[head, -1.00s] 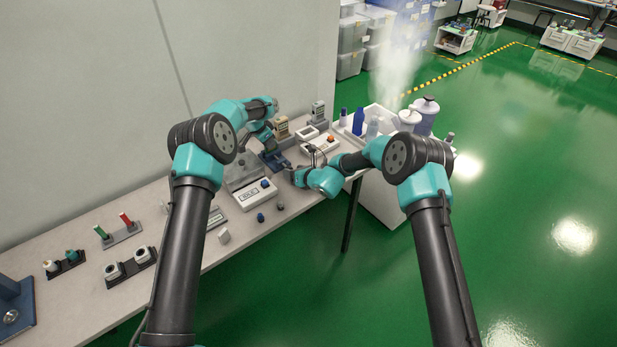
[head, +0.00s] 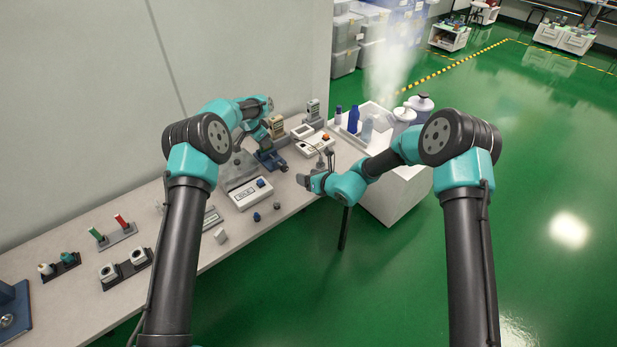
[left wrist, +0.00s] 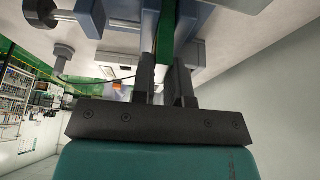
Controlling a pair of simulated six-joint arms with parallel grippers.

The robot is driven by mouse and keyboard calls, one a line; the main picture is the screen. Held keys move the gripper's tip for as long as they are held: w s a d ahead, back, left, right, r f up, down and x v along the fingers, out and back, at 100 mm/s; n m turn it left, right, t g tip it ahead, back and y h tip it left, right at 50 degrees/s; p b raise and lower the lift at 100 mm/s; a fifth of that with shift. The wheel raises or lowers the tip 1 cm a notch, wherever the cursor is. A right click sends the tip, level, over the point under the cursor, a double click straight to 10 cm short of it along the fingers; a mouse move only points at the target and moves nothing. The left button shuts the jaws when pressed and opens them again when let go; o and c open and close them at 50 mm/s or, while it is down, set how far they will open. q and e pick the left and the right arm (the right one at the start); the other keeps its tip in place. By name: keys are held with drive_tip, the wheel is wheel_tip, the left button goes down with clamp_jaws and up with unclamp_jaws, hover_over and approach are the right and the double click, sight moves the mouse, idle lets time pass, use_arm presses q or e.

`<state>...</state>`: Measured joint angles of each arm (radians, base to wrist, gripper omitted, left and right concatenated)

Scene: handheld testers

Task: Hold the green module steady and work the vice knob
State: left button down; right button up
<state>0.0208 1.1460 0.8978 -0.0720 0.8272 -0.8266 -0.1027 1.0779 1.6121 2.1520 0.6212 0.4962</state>
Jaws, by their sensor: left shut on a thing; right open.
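The blue vice (head: 271,159) stands on the bench in the head view, and its blue-grey jaws (left wrist: 118,45) fill the top of the left wrist view. The green module (left wrist: 165,38) stands between those jaws. My left gripper (left wrist: 165,80) is shut on the module from one side; in the head view my left gripper (head: 264,143) is just above the vice and hides the module. The dark vice knob (left wrist: 40,12) is at the end of a metal shaft in the left wrist view. My right gripper (head: 303,181) is open near the bench's front edge, apart from the vice.
A white-and-grey tester box (head: 251,194) is left of the vice, and another with an orange knob (head: 314,145) is to the right. Small blocks lie near the front edge. A white bin with bottles (head: 375,122) stands at the bench's right end. A wall runs behind.

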sight(286, 170)
drive_tip(key=shift+s+a+n+t+h, duration=0.15)
drive_tip(key=shift+s+n+t+h, duration=0.05)
drive_tip(key=shift+n, duration=0.55)
drive_tip(key=shift+s+a+n+t+h, duration=0.15)
drive_tip(key=shift+n+t+h, duration=0.05)
drive_tip(key=shift+n, duration=0.55)
drive_tip(key=shift+x, duration=6)
drive_tip(key=shift+c, duration=0.2)
drive_tip(key=c, duration=0.9)
